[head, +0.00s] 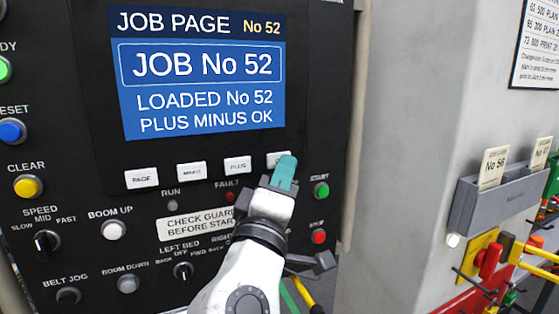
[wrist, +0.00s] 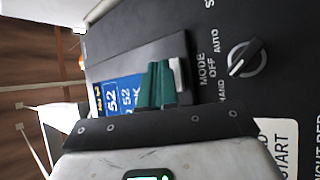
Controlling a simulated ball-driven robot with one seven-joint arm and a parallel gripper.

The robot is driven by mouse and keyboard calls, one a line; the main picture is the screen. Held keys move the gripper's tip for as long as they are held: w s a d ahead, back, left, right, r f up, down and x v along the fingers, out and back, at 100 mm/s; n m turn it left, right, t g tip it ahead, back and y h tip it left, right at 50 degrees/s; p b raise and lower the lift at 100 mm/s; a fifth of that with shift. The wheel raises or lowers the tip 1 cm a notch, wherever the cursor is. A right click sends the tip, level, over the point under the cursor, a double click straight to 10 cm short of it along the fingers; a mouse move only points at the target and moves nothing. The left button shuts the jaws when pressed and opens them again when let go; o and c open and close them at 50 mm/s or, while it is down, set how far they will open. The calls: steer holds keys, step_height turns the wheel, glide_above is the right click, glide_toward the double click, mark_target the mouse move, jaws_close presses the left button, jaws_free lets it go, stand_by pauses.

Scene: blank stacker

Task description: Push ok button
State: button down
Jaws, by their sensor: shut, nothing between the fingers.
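The OK button (head: 276,158) is a white key at the right end of the row under the screen. My gripper's teal fingers are in front of it and hide most of it, including its label. My gripper (head: 286,160) is shut and empty, with its tips over the key's right part. In the wrist view the shut green fingers (wrist: 158,80) have a white key (wrist: 179,75) right beside their tips. I cannot tell whether the fingers touch it. The screen (head: 205,75) reads JOB No 52, LOADED No 52, PLUS MINUS OK.
The PLUS (head: 238,165), MINUS (head: 192,171) and PAGE (head: 142,178) keys run to the left. The green START button (head: 321,190) and red STOP button (head: 318,237) are on the right. A mode switch (wrist: 245,58) shows in the wrist view. A grey card holder (head: 490,200) stands farther right.

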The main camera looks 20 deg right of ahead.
steer(key=shift+s, duration=0.45)
steer(key=shift+s+p, duration=0.3)
steer(key=shift+s, duration=2.25)
steer(key=s+d+f+m+g+y, duration=0.25)
steer(key=d+f+g, duration=0.2)
steer(key=f, duration=0.95)
steer(key=s+d+f+m+g+y, duration=0.1)
steer(key=d+f+g+y, duration=0.4)
steer(key=f, duration=0.9)
steer(key=s+f+m+g+y, duration=0.3)
steer(key=s+f+g+y, duration=0.4)
steer(key=s+f, duration=1.5)
steer(key=shift+s+a+f, duration=0.25)
steer(key=shift+s+a, duration=0.2)
steer(key=shift+s, duration=0.5)
